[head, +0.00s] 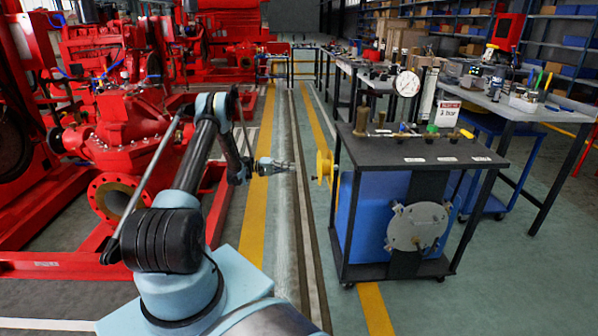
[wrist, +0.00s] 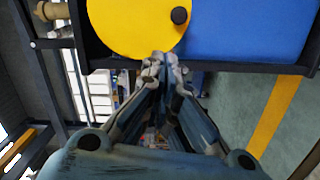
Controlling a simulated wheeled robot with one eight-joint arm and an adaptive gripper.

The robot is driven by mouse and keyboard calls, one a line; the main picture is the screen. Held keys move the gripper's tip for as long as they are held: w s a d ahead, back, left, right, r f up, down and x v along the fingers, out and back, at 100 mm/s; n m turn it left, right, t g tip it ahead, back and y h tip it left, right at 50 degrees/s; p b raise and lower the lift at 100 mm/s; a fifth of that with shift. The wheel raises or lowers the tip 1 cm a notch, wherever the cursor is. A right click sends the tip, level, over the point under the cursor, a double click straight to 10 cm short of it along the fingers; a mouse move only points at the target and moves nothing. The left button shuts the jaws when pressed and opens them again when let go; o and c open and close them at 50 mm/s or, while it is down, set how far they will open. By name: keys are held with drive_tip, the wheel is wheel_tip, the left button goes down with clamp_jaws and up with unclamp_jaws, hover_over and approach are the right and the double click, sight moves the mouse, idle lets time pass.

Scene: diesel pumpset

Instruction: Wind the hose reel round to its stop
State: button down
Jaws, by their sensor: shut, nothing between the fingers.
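The hose reel is a yellow disc (head: 324,167) on the left side of the dark-framed cart, in the head view. In the wrist view the yellow disc (wrist: 135,25) fills the top middle, with a dark round knob (wrist: 179,15) near its right edge. My gripper (head: 291,166) is left of the reel in the head view, pointing toward it, with a gap between them there. In the wrist view my gripper (wrist: 160,62) is shut and empty, its tips just under the disc's lower edge. I cannot tell whether they touch it. The stop cannot be made out.
The cart (head: 420,155) has a dark top with a gauge (head: 407,83) and several fittings, and a blue tank (head: 375,215) below. A red pump (head: 135,140) stands on the left. The floor strip (head: 288,230) between pump and cart is clear.

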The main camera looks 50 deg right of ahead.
drive_tip(key=shift+v, duration=1.05)
drive_tip(key=c, duration=2)
unclamp_jaws()
drive_tip(key=shift+w+a, duration=0.15)
drive_tip(key=shift+w, duration=0.05)
drive_tip(key=o, duration=0.4)
drive_tip(key=shift+r, duration=0.2)
drive_tip(key=shift+o, duration=0.9)
drive_tip(key=shift+s+r+m+t, duration=0.1)
drive_tip(key=shift+r+m+t, duration=0.2)
drive_tip(key=shift+m, duration=0.1)
drive_tip(key=s+a+r+m+t+y, duration=0.2)
drive_tip(key=r+m+t+y, duration=0.1)
drive_tip(key=r+m, duration=0.3)
drive_tip(key=s+a+r+m+t+y, duration=0.2)
drive_tip(key=a+r+m+t, duration=0.15)
drive_tip(key=m, duration=0.45)
drive_tip(key=d+x, duration=0.1)
drive_tip(key=x, duration=1.6)
clamp_jaws()
